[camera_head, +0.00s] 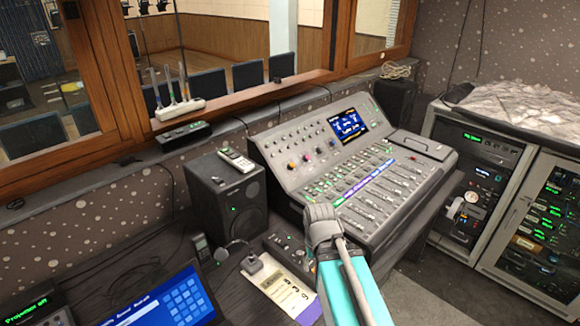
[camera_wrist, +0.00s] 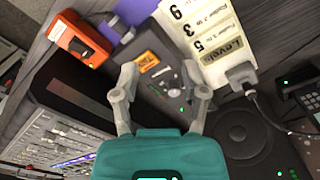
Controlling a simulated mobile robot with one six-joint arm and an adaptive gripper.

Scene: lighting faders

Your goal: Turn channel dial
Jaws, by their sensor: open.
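A small dark control box (camera_wrist: 150,62) with an orange label, pale controls and green lights lies between and beyond my open fingers in the wrist view. My gripper (camera_wrist: 160,68) is empty, and I see no clear contact with the box. The box (camera_head: 284,243) also shows in the head view, left of my gripper (camera_head: 321,222), whose fingers are hard to make out there. An orange box (camera_wrist: 82,38) with a black knob (camera_wrist: 79,47) lies at the upper left of the wrist view. I cannot tell which control is the channel dial.
The large mixing console (camera_head: 335,165) with its faders and screen stands just beyond my gripper. A black speaker (camera_head: 228,205) stands to its left. A sheet marked "Levels" (camera_wrist: 207,42) lies beside the small box, with a grey plug-like piece (camera_wrist: 242,75) at its end.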

